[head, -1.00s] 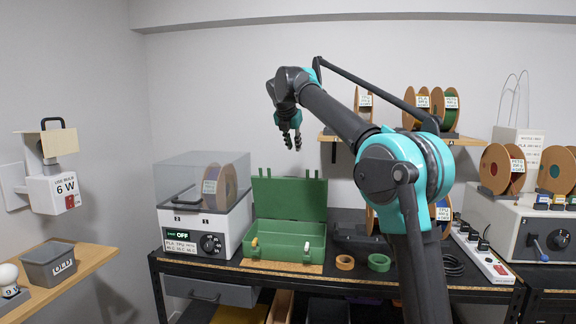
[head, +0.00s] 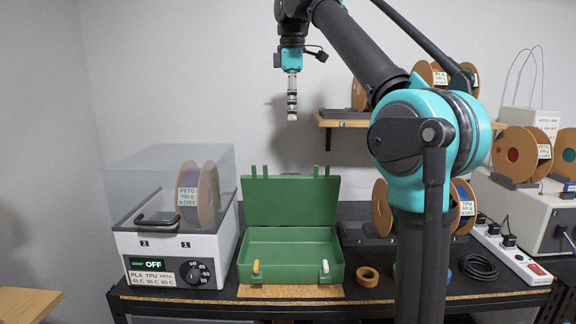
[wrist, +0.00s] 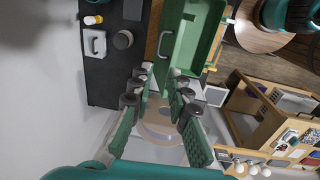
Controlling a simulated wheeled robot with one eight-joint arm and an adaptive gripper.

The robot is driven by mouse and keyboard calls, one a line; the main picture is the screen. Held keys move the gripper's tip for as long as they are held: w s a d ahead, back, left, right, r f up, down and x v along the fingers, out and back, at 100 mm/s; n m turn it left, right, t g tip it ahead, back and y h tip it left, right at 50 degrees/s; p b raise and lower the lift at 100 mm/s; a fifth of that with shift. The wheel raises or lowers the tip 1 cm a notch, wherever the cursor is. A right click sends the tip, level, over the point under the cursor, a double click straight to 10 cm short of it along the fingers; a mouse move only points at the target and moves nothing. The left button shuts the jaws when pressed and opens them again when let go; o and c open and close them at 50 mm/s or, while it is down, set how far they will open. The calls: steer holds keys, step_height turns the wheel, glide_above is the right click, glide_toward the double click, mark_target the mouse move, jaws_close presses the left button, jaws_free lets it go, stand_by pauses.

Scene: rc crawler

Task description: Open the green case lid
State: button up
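The green case (head: 291,279) stands on the black workbench in the head view. Its lid (head: 290,201) is upright at the back, so the inside shows and looks empty. A yellow latch and a white latch sit on the front wall. My gripper (head: 292,109) hangs pointing down, high above the case and apart from it. In the wrist view my gripper (wrist: 163,78) has its two fingers spread with nothing between them. A green tray-like part of the case (wrist: 181,44) lies beyond the fingertips there. The wrist view is too cluttered to tell lid from base.
A filament dryer (head: 168,246) with a clear cover stands close left of the case. An orange tape roll (head: 367,276) lies to its right. A shelf with spools (head: 342,122) is on the wall behind my arm. A power strip (head: 512,255) lies at right.

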glide_above(291, 193)
steer(key=w, duration=0.3)
step_height(291, 193, down, 16)
steer(key=shift+w+d+f, duration=0.1)
steer(key=shift+f, duration=0.15)
steer(key=shift+c, duration=0.6)
jaws_close()
